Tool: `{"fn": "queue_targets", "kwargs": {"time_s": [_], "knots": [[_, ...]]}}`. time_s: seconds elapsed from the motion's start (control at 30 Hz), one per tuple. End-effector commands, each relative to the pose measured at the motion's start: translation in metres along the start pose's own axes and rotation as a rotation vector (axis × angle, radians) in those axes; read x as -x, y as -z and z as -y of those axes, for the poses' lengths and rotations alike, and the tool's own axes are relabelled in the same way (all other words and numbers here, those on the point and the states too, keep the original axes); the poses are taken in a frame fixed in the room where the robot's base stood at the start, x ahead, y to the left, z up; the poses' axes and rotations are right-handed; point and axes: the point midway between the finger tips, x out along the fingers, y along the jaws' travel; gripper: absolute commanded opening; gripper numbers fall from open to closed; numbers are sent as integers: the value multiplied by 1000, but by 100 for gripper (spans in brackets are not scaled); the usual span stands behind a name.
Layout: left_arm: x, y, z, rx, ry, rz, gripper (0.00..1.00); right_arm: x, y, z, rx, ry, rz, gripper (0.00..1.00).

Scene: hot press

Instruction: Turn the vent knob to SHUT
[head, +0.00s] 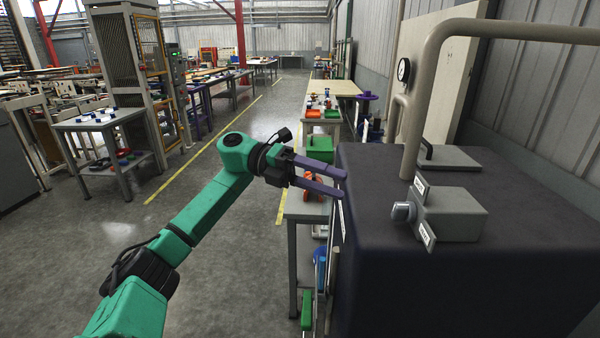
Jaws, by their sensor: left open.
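The vent knob (403,211) is a small silver-grey knob on the left face of a grey box (455,213) on top of the dark press (385,262). Two white label plates (421,189) stand beside the knob, one behind it and one in front; their lettering is too small to read. My left gripper (345,184) has two purple fingers, open and empty. It points right, at the press's left edge, left of the knob and apart from it. My right gripper does not show.
A thick beige pipe (425,95) rises from the press top behind the grey box, with a gauge (403,70) beyond it. A grey hatch with a black handle (447,158) lies behind the box. A bench (297,207) with orange and green items stands left of the press.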

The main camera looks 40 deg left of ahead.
Motion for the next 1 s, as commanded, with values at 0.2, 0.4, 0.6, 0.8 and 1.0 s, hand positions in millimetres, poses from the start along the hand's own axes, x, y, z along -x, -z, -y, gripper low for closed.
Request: {"fn": "queue_targets", "kwargs": {"time_s": [0.2,0.4,0.6,0.8,1.0], "knots": [[20,-1,0,2,0,1,56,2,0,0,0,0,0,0],[37,-1,1,0,0,1,56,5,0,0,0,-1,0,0],[54,-1,1,0,1,1,56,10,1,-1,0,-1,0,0],[61,0,0,0,1,-1,56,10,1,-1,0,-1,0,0],[61,0,-1,0,1,0,56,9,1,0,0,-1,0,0]]}}
